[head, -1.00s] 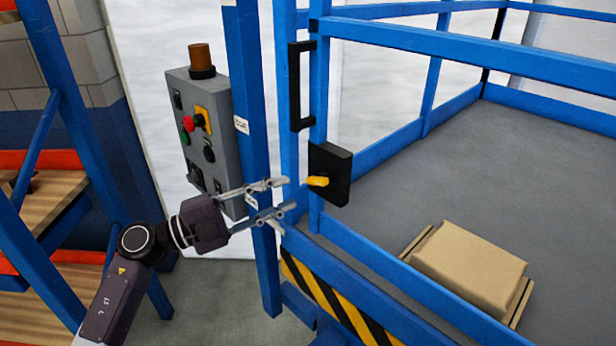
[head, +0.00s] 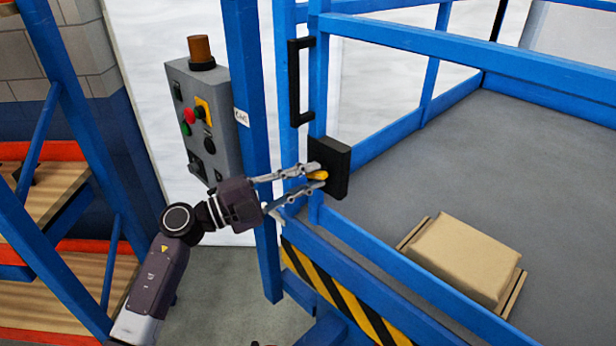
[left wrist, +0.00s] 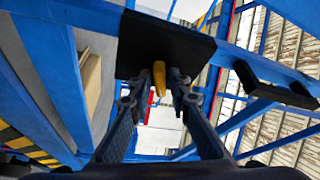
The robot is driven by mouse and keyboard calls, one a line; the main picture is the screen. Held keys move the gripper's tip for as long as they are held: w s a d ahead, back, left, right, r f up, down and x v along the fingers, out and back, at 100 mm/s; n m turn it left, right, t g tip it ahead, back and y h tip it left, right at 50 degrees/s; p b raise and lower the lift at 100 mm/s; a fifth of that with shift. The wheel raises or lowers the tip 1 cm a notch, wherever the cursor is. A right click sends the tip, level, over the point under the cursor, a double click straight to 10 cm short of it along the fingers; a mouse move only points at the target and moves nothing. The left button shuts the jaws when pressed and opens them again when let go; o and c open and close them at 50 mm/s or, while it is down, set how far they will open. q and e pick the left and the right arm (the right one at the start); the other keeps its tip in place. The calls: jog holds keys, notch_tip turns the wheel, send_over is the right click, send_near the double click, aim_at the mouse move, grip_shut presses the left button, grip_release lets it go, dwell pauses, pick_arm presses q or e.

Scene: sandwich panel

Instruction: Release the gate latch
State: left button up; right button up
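The gate latch is a black box (head: 329,166) on the blue gate post, with a small yellow lever (head: 318,175). My left gripper (head: 319,175) is at the box, with one fingertip above the lever and one below it. In the left wrist view the yellow lever (left wrist: 159,78) stands between the two fingertips (left wrist: 160,82), under the black box (left wrist: 165,42). The fingers are apart, with the lever close to both; I see no clear grip on it. My right gripper is not in view.
A grey control box (head: 203,120) with buttons and an orange-brown lamp hangs left of the blue post (head: 250,130). A black handle (head: 295,82) sits above the latch. Behind the gate, a cardboard box (head: 462,258) lies on the grey platform (head: 540,180). Shelving stands at left.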

pick_arm(q)
jog(key=m, duration=0.1)
jog(key=m+y, duration=0.1)
jog(key=m, duration=0.1)
jog(key=shift+a+r+m+g+p, duration=0.1)
jog(key=shift+r+m+g+p, duration=0.1)
jog(key=shift+m+g+p, duration=0.15)
grip_shut()
jog(key=shift+f+m+g, duration=0.1)
jog(key=shift+m+g, duration=0.15)
jog(key=shift+m, duration=0.2)
jog(key=o, duration=0.8)
grip_release()
jog(key=shift+c, duration=0.2)
jog(key=v, duration=1.2)
jog(key=shift+r, duration=0.2)
